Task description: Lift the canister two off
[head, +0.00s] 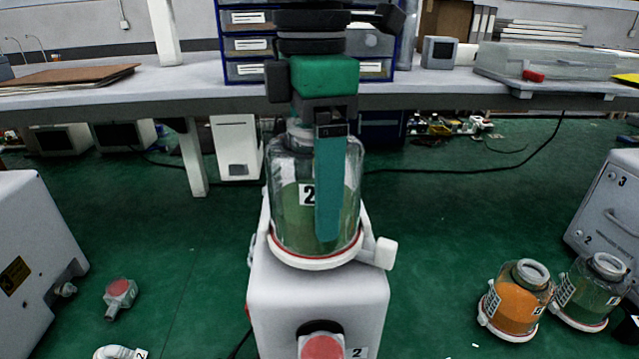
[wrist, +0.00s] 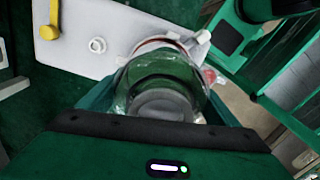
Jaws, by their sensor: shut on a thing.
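Canister two (head: 290,215), a clear jar with green contents and a "2" label, stands upright at the centre of the head view. Its base is in a white, red-edged ring (head: 300,262) on top of a white pump (head: 290,300), also marked 2. I see no gap under it. My gripper (head: 327,218) reaches down from above, shut on the jar, with one teal finger along its near side. In the wrist view the canister (wrist: 160,75) is between the fingers, and the pump (wrist: 85,45) lies beyond. The far finger is hidden in the head view.
An orange canister (head: 515,300) and a green one (head: 592,290) stand on the floor at right, near a white pump (head: 610,215). Another white machine (head: 35,265) is at left. A workbench (head: 440,97) with drawers runs behind the canister and arm.

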